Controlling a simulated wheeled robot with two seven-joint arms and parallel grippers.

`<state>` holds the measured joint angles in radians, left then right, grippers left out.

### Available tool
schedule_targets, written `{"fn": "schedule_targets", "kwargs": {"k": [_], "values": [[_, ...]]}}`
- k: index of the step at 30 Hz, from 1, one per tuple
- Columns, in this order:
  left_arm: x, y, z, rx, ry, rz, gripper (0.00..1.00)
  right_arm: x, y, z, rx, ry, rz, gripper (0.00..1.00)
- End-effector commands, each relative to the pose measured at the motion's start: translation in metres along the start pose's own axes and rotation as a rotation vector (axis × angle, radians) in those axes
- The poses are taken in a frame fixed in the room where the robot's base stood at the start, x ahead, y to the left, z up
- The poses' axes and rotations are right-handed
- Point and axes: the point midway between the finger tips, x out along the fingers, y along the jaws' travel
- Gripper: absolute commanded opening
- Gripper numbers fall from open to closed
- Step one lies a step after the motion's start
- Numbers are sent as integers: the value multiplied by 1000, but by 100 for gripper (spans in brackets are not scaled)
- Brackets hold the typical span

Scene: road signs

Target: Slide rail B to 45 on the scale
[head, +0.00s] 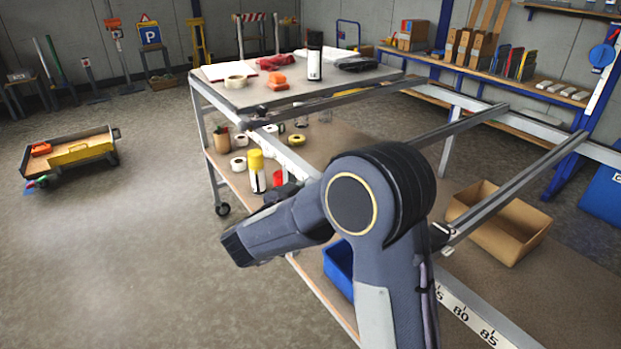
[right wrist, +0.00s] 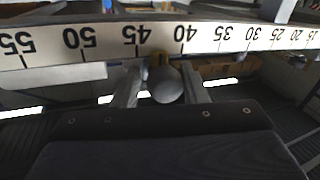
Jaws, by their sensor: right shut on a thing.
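In the right wrist view, my right gripper (right wrist: 163,76) has its two fingers on either side of a rounded grey knob (right wrist: 167,90) below the scale and is shut on it. In the head view, my arm hides the right gripper and the knob. A middle cross rail (head: 462,124) runs behind that arm; I cannot read a letter on it. The scale (head: 472,317) shows 80 and 85 at the lower right. My left gripper is out of view.
A nearer cross rail (head: 520,187) lies to the right, above a cardboard box (head: 500,222). The far tabletop (head: 232,95) holds a spray can (head: 314,58) and tape. A lower shelf has cans, tape rolls and a blue bin (head: 340,265). Open floor lies left.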

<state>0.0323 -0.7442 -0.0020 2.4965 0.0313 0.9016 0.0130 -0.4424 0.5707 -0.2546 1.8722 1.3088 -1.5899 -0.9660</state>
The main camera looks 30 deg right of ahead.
Motion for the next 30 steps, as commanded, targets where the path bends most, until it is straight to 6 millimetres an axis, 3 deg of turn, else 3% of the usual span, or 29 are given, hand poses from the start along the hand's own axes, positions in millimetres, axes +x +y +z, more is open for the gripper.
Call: {"fn": "schedule_targets", "kwargs": {"k": [14,15,18,26,30], "values": [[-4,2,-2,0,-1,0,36,-6,9,2,1,0,-11,0],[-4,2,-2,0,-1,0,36,-6,9,2,1,0,-11,42],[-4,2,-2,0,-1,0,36,-6,9,2,2,1,-10,53],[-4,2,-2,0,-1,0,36,-5,10,1,4,2,-5,53],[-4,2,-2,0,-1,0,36,-17,10,1,3,3,-8,53]]}}
